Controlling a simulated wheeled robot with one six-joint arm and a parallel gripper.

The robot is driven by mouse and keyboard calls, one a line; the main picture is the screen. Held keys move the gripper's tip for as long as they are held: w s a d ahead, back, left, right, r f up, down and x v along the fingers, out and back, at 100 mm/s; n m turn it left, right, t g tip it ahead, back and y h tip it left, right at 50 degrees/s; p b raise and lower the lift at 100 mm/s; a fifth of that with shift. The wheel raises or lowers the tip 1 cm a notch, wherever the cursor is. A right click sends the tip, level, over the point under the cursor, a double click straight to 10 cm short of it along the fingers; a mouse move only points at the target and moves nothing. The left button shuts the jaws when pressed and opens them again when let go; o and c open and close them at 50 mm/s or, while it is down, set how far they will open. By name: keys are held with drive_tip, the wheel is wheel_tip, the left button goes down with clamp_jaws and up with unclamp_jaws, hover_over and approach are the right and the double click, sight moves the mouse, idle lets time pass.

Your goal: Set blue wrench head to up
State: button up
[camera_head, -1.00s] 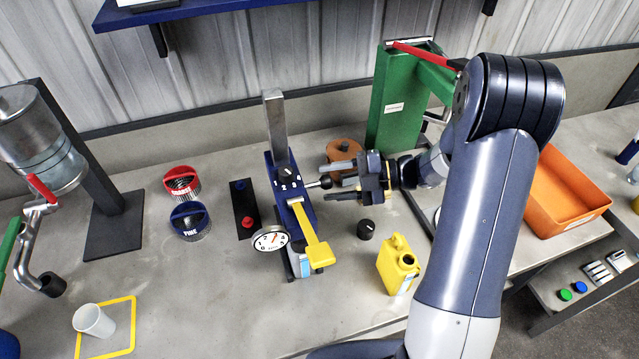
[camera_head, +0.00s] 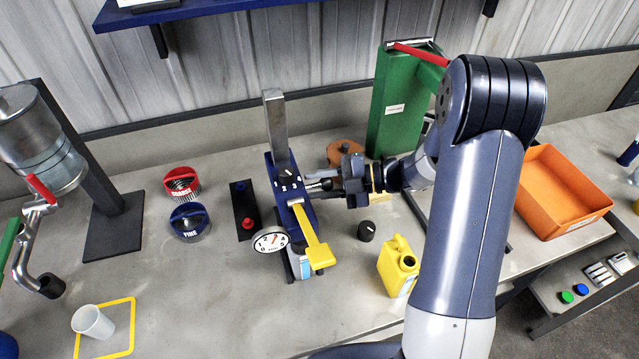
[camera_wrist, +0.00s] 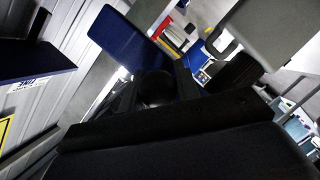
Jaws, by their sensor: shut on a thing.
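A blue-bodied device (camera_head: 304,211) with a grey upright post, numbered dial, yellow handle (camera_head: 312,240) and round white gauge (camera_head: 270,240) stands mid-bench. I cannot tell which part is named the blue wrench head. A short lever with a black ball knob (camera_head: 326,183) sticks out from the device's right side. My gripper (camera_head: 332,185) reaches in from the right and is shut on the ball knob. In the wrist view the dark ball (camera_wrist: 156,88) sits between the fingers, with a blue panel (camera_wrist: 130,45) behind it. The fingers hide part of the lever.
A green box (camera_head: 395,115) stands behind my gripper, and a copper-coloured round piece (camera_head: 345,152) lies close behind it. A black knob (camera_head: 366,231) and yellow jug (camera_head: 398,265) stand in front. Red (camera_head: 181,183) and blue (camera_head: 189,221) round pieces lie left.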

clamp_jaws()
drive_tip(key=shift+r, duration=0.1)
wheel_tip(320, 180, up, 9)
drive_tip(key=p, duration=0.4)
drive_tip(key=shift+r+p, duration=0.2)
drive_tip(key=shift+p, duration=0.2)
drive_tip(key=o, duration=0.5)
unclamp_jaws()
drive_tip(key=shift+r, duration=0.1)
drive_tip(key=shift+o, duration=1.2)
drive_tip(key=b+v, duration=0.3)
drive_tip(key=v, duration=0.7)
drive_tip(key=shift+d, duration=0.4)
